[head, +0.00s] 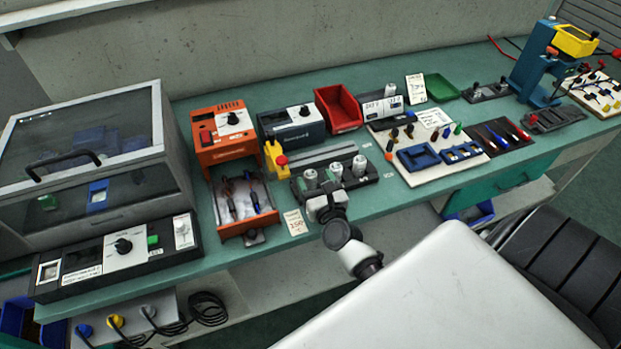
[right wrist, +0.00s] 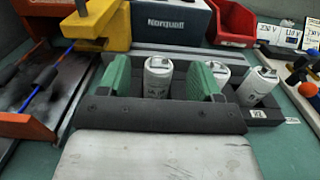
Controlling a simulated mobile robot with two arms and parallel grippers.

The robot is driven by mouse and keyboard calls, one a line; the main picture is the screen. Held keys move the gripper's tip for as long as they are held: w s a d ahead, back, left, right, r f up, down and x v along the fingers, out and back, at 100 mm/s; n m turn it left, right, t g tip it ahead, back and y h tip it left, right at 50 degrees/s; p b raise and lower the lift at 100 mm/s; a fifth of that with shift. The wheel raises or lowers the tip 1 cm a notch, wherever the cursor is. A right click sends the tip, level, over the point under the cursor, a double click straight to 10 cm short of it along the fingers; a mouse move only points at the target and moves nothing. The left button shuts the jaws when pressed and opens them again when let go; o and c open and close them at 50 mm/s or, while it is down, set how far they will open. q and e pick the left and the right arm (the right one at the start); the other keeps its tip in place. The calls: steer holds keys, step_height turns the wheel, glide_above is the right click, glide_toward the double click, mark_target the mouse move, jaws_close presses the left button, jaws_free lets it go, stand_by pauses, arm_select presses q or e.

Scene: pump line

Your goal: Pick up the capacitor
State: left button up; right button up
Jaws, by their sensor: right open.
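Three white cylindrical capacitors stand upright in a black holder (head: 370,180). The left capacitor (head: 310,178) is nearest my right gripper (head: 323,187). In the right wrist view, my right gripper (right wrist: 161,80) is open, with green pads on its two fingers. The left capacitor (right wrist: 157,78) shows between the pads, with gaps on both sides. The middle capacitor (right wrist: 215,70) is partly hidden behind the right finger. The right capacitor (right wrist: 258,87) stands clear to the right of it. My left gripper is not in view.
An orange unit with an open drawer (head: 240,225) lies left of the holder. A yellow part with a red knob (head: 275,160) stands beside it. A grey-blue box (head: 292,127) and a red bin (head: 338,108) stand behind. A white board with parts (head: 425,180) is at right.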

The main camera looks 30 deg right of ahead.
mark_target(311, 174)
steer(key=x, duration=0.3)
steer(key=shift+w, duration=0.2)
steer(key=shift+s, duration=0.1)
steer(key=shift+c, duration=0.5)
steer(key=c, duration=0.9)
step_height(311, 174, up, 10)
steer(key=p, duration=0.4)
steer(key=shift+p, duration=0.3)
